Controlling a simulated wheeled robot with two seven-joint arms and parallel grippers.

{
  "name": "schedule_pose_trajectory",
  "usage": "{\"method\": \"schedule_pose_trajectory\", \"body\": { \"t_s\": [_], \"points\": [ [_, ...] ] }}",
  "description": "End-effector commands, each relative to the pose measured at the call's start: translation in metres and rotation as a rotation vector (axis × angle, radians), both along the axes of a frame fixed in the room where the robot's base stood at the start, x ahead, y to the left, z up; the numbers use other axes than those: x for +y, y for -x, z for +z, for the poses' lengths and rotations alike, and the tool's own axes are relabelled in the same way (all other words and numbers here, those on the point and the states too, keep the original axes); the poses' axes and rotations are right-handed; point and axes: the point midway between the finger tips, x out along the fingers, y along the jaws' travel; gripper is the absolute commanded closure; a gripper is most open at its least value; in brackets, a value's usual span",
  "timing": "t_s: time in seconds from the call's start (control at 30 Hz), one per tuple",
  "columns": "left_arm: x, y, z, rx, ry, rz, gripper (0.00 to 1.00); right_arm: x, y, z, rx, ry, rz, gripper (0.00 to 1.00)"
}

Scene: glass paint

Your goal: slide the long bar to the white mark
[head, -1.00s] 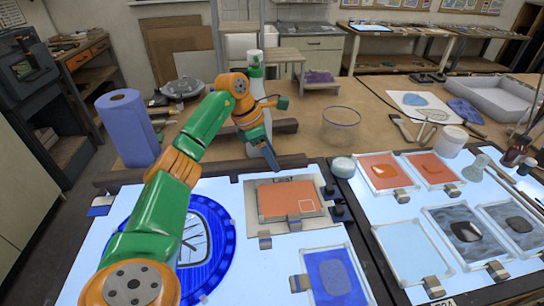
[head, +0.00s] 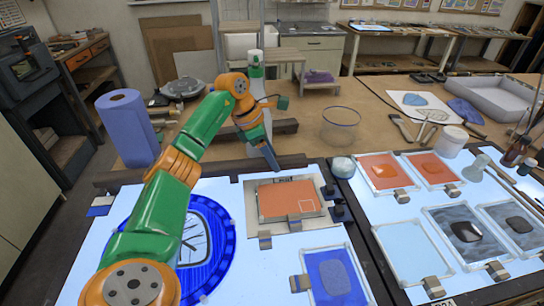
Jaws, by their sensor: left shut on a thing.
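A long dark bar (head: 225,169) lies along the back edge of the lit table, running left to right. My left gripper (head: 271,160) points down at the bar's right part, its dark fingers shut on the bar. The fingers hide a little of the bar. My right gripper is not in view.
A blue round glass piece (head: 205,252) lies on the lit table, partly behind my left arm. A blue paper roll (head: 128,128) stands behind the bar's left end. A small pale jar (head: 342,167) stands near its right end. Framed panels fill the right table.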

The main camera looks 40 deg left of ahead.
Motion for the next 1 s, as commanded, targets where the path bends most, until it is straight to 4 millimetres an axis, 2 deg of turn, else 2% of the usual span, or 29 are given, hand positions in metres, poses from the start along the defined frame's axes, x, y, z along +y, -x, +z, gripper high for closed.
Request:
{"method": "schedule_pose_trajectory", "body": {
  "t_s": [0.1, 0.33, 0.37, 0.47, 0.77, 0.87, 1.0],
  "points": [
    [-0.003, 0.002, 0.003, -0.003, -0.001, -0.001, 1.0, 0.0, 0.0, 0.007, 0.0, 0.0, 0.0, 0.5],
    [-0.005, 0.003, 0.0, -0.001, 0.002, 0.001, 1.0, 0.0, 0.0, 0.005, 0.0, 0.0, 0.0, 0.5],
    [-0.005, 0.003, 0.0, -0.002, 0.001, 0.0, 0.47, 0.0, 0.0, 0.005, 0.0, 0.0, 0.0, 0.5],
    [-0.005, 0.003, 0.0, -0.002, 0.001, 0.0, 0.2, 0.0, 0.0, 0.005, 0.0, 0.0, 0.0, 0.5],
    [-0.004, 0.003, 0.002, -0.001, 0.001, 0.0, 0.2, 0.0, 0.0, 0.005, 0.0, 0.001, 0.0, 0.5],
    [0.0, 0.007, 0.016, -0.005, 0.0, 0.001, 0.2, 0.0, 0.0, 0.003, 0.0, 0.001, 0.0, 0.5],
    [0.007, 0.016, 0.045, -0.005, 0.002, 0.001, 0.2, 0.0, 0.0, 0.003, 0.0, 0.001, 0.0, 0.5]
  ]
}}
